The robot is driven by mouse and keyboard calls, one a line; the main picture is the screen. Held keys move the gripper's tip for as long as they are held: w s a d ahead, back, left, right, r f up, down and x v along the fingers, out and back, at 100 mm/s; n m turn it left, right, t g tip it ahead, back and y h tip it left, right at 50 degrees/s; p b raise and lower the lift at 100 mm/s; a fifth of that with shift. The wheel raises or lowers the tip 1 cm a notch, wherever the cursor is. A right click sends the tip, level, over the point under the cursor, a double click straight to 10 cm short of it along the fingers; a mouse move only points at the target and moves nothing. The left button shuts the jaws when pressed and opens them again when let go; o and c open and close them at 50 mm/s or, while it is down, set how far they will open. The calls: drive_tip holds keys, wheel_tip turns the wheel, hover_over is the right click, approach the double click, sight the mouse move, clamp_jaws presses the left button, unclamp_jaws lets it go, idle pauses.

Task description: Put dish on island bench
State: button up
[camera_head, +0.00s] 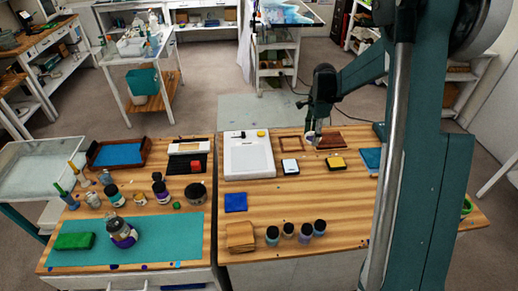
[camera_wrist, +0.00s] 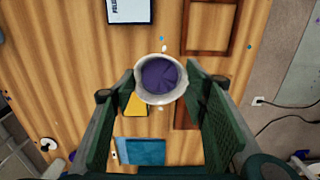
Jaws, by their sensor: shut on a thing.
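A small round white dish (camera_wrist: 137,82) with purple inside shows between the fingertips of my gripper (camera_wrist: 160,84) in the wrist view. My gripper is shut on it. In the head view my gripper (camera_head: 313,134) hangs over the back of the right wooden bench top (camera_head: 340,230), and the pale dish (camera_head: 309,137) shows only partly at its tip. The dish looks level in the wrist view. Its height above the wood is hard to tell. A second wooden bench top (camera_head: 222,138) stands to the left; the frames do not show which is the island bench.
A wooden frame (camera_head: 291,143), a yellow block (camera_head: 336,163), a small white-topped box (camera_head: 290,166) and a white scale (camera_head: 248,158) lie near my gripper. Several jars (camera_head: 272,235) stand at the front. Bare wood shows in the middle. The left bench is crowded with bottles and trays.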

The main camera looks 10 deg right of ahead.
drive_tip(key=shift+a, duration=0.1)
drive_tip(key=s+a+n, duration=0.3)
drive_tip(key=s+a, duration=0.1)
drive_tip(key=a, duration=0.8)
drive_tip(key=s+a+n, duration=0.3)
drive_tip(key=s+a, duration=0.1)
drive_tip(key=a, duration=0.7)
drive_tip(key=s+a+n, duration=0.3)
drive_tip(key=s+a, duration=0.1)
drive_tip(key=a, duration=0.8)
drive_tip(key=s+a+n, duration=0.9)
drive_tip(key=s+a, duration=1.2)
drive_tip(key=s, duration=0.4)
drive_tip(key=shift+s+a+r, duration=0.15)
drive_tip(key=shift+a+r, duration=0.05)
drive_tip(key=shift+a, duration=0.1)
drive_tip(key=shift+f, duration=0.1)
drive_tip(key=shift+f, duration=2.8)
